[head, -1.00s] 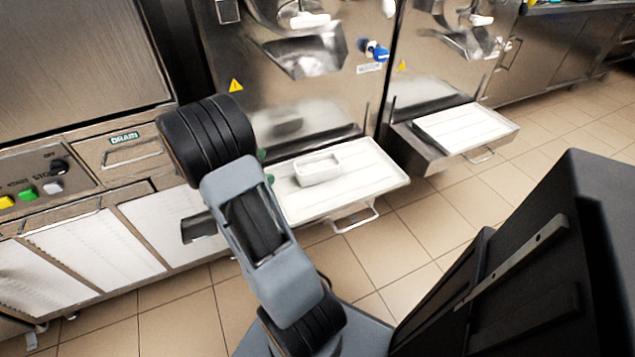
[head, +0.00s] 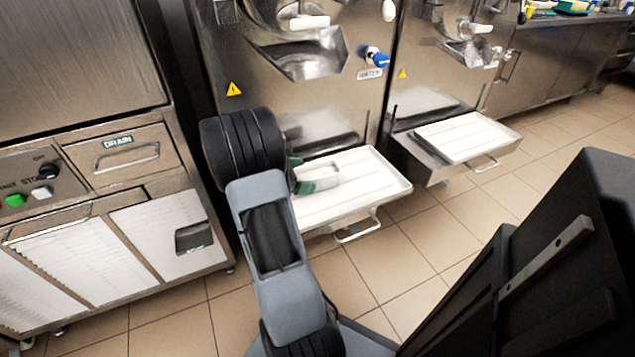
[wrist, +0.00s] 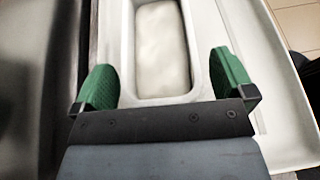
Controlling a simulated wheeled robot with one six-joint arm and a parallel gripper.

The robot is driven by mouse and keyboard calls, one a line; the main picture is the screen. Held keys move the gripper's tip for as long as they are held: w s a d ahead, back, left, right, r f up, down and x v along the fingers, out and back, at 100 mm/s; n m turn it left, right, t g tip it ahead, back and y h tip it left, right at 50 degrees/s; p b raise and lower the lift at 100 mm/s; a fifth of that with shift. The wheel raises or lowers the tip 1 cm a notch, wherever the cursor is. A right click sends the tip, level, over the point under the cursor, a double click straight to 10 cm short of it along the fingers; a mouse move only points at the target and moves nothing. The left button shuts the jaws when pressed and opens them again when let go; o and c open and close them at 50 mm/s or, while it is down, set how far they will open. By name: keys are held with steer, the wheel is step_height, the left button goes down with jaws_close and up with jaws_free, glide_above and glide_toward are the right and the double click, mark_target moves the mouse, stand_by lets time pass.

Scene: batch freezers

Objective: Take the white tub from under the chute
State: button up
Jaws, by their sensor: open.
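The white tub (head: 322,172) is a small rectangular container on the white tray of the nearer freezer, below its steel chute (head: 312,57). In the wrist view the tub (wrist: 162,98) holds a pale, smooth filling. My gripper (wrist: 168,82) is open, with one green finger on each side of the tub's near end. I cannot tell whether the fingers touch its walls. In the head view my gripper (head: 298,177) is partly hidden by my arm, and the tub's left end is partly covered.
The white tray (head: 375,185) has bare room right of the tub and a wire handle in front. A second freezer's tray (head: 465,137) is empty at the right. A cabinet with a drain drawer (head: 122,158) stands at the left. Tiled floor (head: 430,235) lies in front.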

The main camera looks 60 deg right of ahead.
steer(key=shift+s+d+f, duration=0.3)
steer(key=shift+s+d, duration=0.15)
steer(key=shift+d, duration=0.05)
steer(key=c, duration=1.1)
